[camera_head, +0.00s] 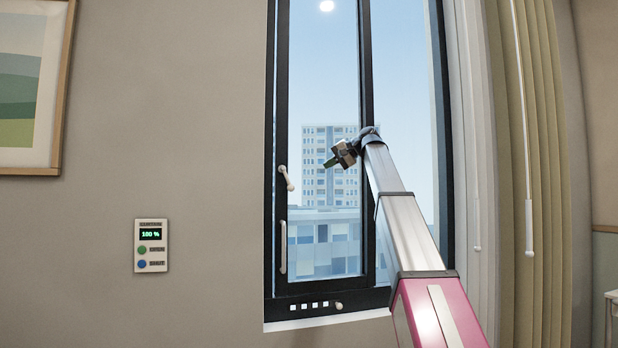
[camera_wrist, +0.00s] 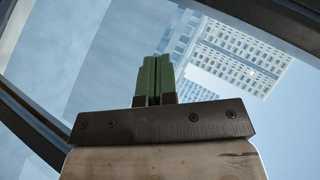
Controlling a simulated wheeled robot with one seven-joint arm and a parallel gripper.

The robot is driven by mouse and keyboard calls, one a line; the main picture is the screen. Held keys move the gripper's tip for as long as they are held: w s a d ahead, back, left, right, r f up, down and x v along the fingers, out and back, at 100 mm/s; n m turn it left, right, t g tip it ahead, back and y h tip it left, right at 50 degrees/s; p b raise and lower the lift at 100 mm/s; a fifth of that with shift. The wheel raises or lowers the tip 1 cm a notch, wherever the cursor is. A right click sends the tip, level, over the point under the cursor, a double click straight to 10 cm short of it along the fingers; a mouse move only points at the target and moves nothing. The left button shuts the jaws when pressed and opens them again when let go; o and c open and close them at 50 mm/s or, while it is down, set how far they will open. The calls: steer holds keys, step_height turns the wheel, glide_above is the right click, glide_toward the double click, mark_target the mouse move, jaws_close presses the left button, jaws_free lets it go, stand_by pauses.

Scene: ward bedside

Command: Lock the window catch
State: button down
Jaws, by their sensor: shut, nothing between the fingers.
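The window (camera_head: 323,240) has a dark frame and stands in the middle of the head view. A small pale catch lever (camera_head: 286,178) sits on the left upright of its frame, tilted, with its lower end to the right. Below it is a long pale vertical handle (camera_head: 283,246). My gripper (camera_head: 328,163) is in front of the glass, to the right of the catch and apart from it, pointing left. In the wrist view its green fingers (camera_wrist: 153,78) are shut together with nothing between them. The catch does not show in the wrist view.
A wall panel (camera_head: 151,246) with a "100 %" display is at the left. A small knob (camera_head: 339,306) and several white squares are on the bottom frame. A curtain (camera_head: 545,180) and hanging wands (camera_head: 529,220) are at the right. A picture (camera_head: 56,120) hangs at the upper left.

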mark_target(287, 178)
steer(key=x, duration=0.8)
steer(key=shift+w+a+f, duration=0.15)
steer(key=shift+a, duration=0.2)
steer(key=a+f, duration=0.1)
steer(key=s+a+f, duration=0.1)
steer(key=shift+a, duration=0.3)
steer(key=shift+s+a+f, duration=0.2)
steer(key=shift+a+f, duration=0.1)
steer(key=shift+a, duration=0.15)
steer(key=shift+s+a+f+m+y, duration=0.2)
steer(key=shift+a+f+m+y, duration=0.4)
steer(key=shift+y, duration=0.4)
steer(key=shift+s+a+f+y, duration=0.1)
steer(key=shift+a+f+y, duration=0.25)
steer(key=shift+y, duration=0.25)
steer(key=shift+a+f, duration=0.15)
steer(key=shift+a, duration=0.15)
